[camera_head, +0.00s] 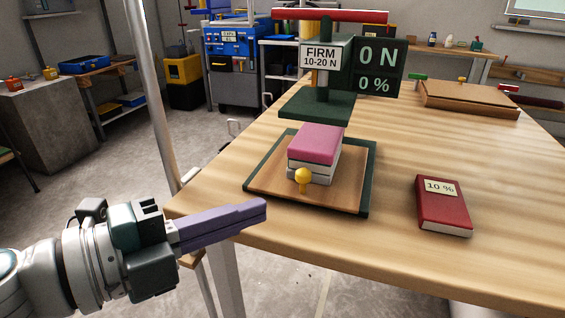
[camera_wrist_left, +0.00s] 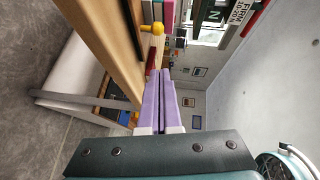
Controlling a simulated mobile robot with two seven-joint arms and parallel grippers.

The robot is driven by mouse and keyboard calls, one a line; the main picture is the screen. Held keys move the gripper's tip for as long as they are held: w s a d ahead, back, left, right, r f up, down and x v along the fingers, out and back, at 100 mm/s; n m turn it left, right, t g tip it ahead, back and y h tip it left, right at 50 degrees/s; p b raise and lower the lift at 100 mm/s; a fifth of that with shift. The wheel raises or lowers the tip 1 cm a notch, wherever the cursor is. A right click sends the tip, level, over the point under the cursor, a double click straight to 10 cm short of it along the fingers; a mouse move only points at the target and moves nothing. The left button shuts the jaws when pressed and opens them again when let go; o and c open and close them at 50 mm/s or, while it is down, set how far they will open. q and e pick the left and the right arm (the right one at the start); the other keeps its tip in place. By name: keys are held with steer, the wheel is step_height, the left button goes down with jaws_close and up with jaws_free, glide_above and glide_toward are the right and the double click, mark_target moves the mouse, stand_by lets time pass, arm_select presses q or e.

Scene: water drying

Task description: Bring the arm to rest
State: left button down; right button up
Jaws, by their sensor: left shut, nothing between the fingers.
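My left gripper (camera_head: 262,206) has purple fingers and reaches in from the left, near the front left edge of the wooden table. It is shut and empty. In the left wrist view its purple fingers (camera_wrist_left: 165,75) lie together, with the table edge beside them. The gripper is apart from the pink-topped stack (camera_head: 315,145) on the green-edged wooden board (camera_head: 262,185). My right gripper does not show in either view.
The wooden table (camera_head: 390,240) carries a press with a "FIRM 10-20 N" sign (camera_head: 320,56), a dark display (camera_head: 378,70) reading 0 N and 0 %, a red book (camera_head: 442,212) labelled 10 %, and a wooden case (camera_head: 470,98). A metal pole (camera_head: 155,95) rises left of the table.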

arm_select(q)
steer(key=s+a+r+n+t+y+p, duration=0.1)
steer(key=a+r+n+t+y+p, duration=0.3)
steer(key=a+r+n+y+p, duration=1.2)
steer(key=s+d+r+n+g+h+p, duration=0.15)
steer(key=s+n+g+p, duration=0.3)
steer(key=s, duration=0.45)
steer(key=s+d+n+g+h+p, duration=0.1)
steer(key=s+n+g+h+p, duration=0.15)
steer(key=s+n+g, duration=0.45)
steer(key=s+r+m+p, duration=0.1)
steer(key=r+p, duration=1.7)
steer(key=s+r+m+t+p, duration=0.1)
steer(key=s+r+p, duration=0.1)
steer(key=r+p, duration=1.7)
steer(key=shift+s+d+r+y, duration=0.15)
steer(key=shift+s+y, duration=0.1)
steer(key=shift+y, duration=0.15)
steer(key=shift+m, duration=0.25)
